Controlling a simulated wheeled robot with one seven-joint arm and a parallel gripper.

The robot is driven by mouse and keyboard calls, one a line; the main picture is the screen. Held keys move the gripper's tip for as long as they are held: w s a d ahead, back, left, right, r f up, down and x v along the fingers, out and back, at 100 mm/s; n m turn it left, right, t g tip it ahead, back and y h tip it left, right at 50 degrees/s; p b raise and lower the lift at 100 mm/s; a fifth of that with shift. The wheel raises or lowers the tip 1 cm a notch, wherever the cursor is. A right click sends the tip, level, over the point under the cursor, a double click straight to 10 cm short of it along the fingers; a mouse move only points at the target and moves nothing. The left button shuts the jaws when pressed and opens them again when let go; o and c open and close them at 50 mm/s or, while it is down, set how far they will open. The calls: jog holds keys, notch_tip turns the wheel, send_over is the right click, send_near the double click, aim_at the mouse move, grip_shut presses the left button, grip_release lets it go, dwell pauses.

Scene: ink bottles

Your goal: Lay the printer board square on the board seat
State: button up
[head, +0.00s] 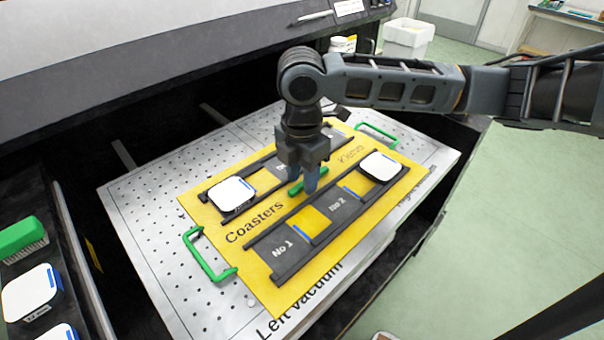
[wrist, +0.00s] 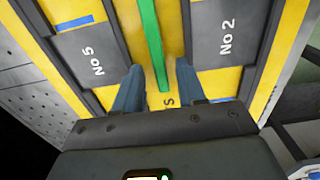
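The yellow printer board (head: 236,255), marked "Coasters", lies on the perforated metal bed (head: 150,230), which looks like the board seat. The "Right vacuum" lettering at its near edge is partly covered, while "Left vacuum" is mostly clear, so the board looks somewhat turned. The board has green end handles (head: 205,255) and a green middle bar (head: 308,180). My gripper (head: 302,188) is above the middle of the board, pointing down. In the wrist view its blue fingers (wrist: 158,85) are apart, with the green bar (wrist: 152,45) in line with the gap. No contact is visible.
White coasters sit in the board's black rails, at left (head: 232,194) and right (head: 381,166). A dark shelf with a green brush (head: 22,236) and white coasters (head: 32,292) stands at left. The printer body (head: 130,60) rises behind. Open floor lies at right.

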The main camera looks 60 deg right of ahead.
aim_at(302, 184)
notch_tip(302, 184, up, 12)
jog(key=w+a+r+m+t+y, duration=0.3)
jog(key=w+a+t, duration=0.2)
jog(key=a, duration=0.5)
jog(key=w+a+r+m+t+y, duration=0.2)
jog(key=w+a+r+t+y, duration=0.2)
jog(key=a, duration=0.5)
jog(key=w+a+r+m+t+y, duration=0.3)
jog(key=w+a+t, duration=0.2)
jog(key=a, duration=0.5)
jog(key=s+d+f+m+t+h, duration=0.25)
jog(key=s+f+m+h, duration=0.75)
jog(key=s+f, duration=0.65)
jog(key=s+d+f+n+g, duration=0.1)
jog(key=s+d, duration=0.2)
jog(key=s, duration=0.7)
jog(key=s+d+n, duration=0.2)
jog(key=s+d, duration=0.2)
jog(key=s, duration=0.7)
jog(key=shift+d+f+g, duration=0.3)
jog(key=shift+f+g, duration=0.05)
jog(key=shift+f, duration=0.05)
